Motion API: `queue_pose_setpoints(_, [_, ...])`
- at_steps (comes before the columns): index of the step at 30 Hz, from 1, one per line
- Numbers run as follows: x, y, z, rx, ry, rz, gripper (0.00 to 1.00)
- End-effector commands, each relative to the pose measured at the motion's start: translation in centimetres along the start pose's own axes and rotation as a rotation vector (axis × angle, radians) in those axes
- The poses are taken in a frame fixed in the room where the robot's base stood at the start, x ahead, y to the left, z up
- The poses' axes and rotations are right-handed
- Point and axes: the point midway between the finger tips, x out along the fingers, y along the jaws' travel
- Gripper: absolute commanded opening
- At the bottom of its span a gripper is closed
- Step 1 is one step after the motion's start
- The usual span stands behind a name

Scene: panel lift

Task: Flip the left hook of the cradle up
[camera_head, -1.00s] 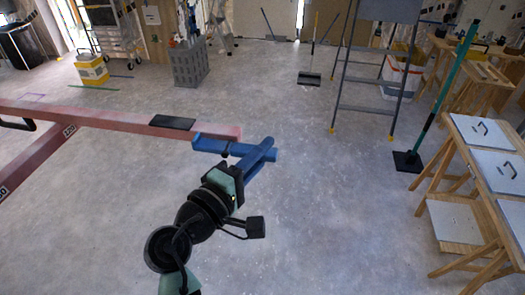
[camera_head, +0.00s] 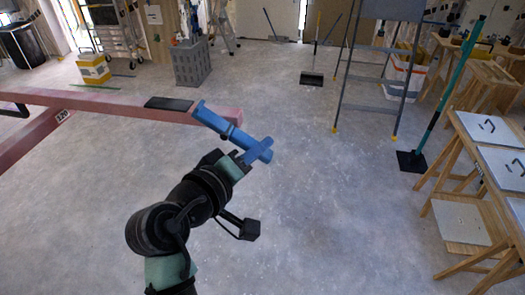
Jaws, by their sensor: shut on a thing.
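The cradle is a red-pink beam frame (camera_head: 95,103) that comes in from the left. A blue hook (camera_head: 215,121) sits at the right end of its long beam. The hook slants from an upper-left end above the beam to a lower-right end beyond it. My gripper (camera_head: 254,154) is at the hook's lower-right end and is shut on it. My wrist partly hides the contact, so the exact grip on the hook is hard to see. The cradle's other end is out of view.
A black pad (camera_head: 168,103) lies on the beam left of the hook. Grey floor (camera_head: 330,200) is open to the right. Farther off stand a grey crate (camera_head: 192,66), a grey stepladder (camera_head: 370,80), a green-handled tool (camera_head: 442,108) and wooden stands (camera_head: 460,195) at the right.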

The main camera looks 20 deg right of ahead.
Motion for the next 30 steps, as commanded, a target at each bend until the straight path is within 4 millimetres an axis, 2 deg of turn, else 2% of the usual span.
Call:
queue_pose_setpoints(15, [-0.2, -3.3, -0.6, 0.457, 0.001, -0.189, 0.00])
queue_pose_setpoints(30, [-0.9, -5.1, -2.1, 0.814, 0.001, -0.337, 0.00])
